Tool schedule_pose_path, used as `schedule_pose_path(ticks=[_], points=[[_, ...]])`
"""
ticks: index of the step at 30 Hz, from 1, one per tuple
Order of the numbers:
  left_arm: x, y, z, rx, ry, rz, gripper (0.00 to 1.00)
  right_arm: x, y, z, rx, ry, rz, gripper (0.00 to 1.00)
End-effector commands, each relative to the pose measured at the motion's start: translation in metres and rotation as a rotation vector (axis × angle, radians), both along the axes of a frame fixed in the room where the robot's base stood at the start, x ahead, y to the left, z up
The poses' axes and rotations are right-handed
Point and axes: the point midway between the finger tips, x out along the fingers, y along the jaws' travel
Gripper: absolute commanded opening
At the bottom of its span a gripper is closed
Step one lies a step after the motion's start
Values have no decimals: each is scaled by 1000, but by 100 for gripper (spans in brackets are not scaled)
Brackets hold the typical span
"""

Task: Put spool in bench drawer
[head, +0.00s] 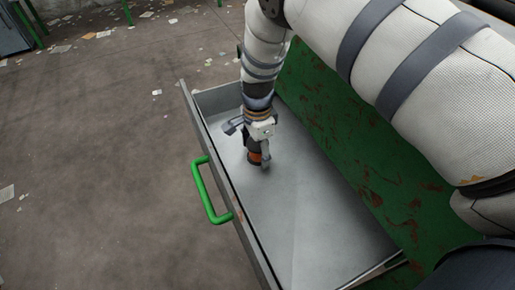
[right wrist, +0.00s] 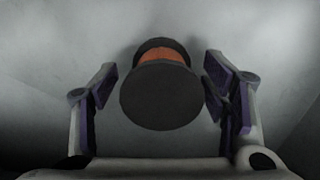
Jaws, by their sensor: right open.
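The spool (head: 255,158) has dark flanges and an orange-brown winding. It stands on the floor of the open bench drawer (head: 310,215), near the drawer's far end. In the right wrist view the spool (right wrist: 160,92) lies between the two fingers, with a gap visible on each side. My right gripper (head: 252,143) is open and reaches down into the drawer around the spool; it also shows in the right wrist view (right wrist: 160,95). The gripper partly hides the spool in the head view. My left gripper is not in view.
The drawer has a green handle (head: 209,195) on its front wall. The rusty green bench face (head: 370,180) rises along its right side. The rest of the drawer floor is bare. Paper scraps (head: 88,36) litter the brown ground at the left.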

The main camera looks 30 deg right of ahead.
Motion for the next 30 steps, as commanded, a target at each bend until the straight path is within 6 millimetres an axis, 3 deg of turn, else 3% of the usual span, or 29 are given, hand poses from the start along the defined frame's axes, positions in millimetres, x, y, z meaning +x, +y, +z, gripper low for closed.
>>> schedule_pose_path(ticks=[9, 13, 18, 30], points=[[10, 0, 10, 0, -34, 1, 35, 3, 0, 85, -1, -12, 1, 68], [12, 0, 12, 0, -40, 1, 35, 2, 0, 109, -2, -9, 1, 68], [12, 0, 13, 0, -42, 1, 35, 1, 0, 122, -1, -4, 1, 68], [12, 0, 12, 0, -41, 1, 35, 1, 0, 121, 0, -3, 0, 68]])
